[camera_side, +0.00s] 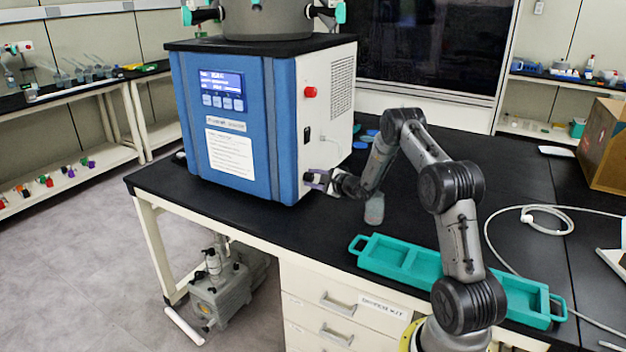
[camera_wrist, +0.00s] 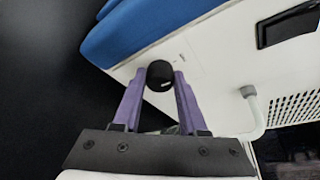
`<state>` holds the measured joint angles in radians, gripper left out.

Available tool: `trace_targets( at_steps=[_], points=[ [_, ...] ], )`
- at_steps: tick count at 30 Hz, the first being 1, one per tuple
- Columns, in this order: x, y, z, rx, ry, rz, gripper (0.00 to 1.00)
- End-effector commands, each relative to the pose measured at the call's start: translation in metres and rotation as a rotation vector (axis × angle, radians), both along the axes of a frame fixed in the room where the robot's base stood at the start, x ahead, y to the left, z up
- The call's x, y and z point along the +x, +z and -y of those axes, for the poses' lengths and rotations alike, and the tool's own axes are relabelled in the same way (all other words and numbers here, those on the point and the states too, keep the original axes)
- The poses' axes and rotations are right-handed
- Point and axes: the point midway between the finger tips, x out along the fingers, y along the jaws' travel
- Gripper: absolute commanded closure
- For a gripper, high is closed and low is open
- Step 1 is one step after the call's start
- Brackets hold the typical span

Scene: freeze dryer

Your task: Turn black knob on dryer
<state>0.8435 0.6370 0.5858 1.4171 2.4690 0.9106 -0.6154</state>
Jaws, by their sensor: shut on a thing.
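The freeze dryer (camera_side: 222,125) is a blue and white box with a lit display, standing on the black bench. In the wrist view its black knob (camera_wrist: 160,74) sticks out of the white side panel (camera_wrist: 215,60). My gripper (camera_wrist: 160,80) has its two purple fingers on either side of the knob, shut on it.
A red button (camera_side: 310,92) and a black switch (camera_side: 307,134) are higher on the same side. A teal tray (camera_side: 455,278) lies along the bench's front edge. A cardboard box (camera_side: 603,145) stands at right.

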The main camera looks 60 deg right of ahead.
Motion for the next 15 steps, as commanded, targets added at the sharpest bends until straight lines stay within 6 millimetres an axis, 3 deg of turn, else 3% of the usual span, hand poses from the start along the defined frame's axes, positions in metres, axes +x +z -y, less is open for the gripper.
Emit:
trace_targets(
  at_steps=[15],
  points=[
    [-0.0007,0.0023,0.0047,0.442,-0.001,-0.002,1.00]
  ],
)
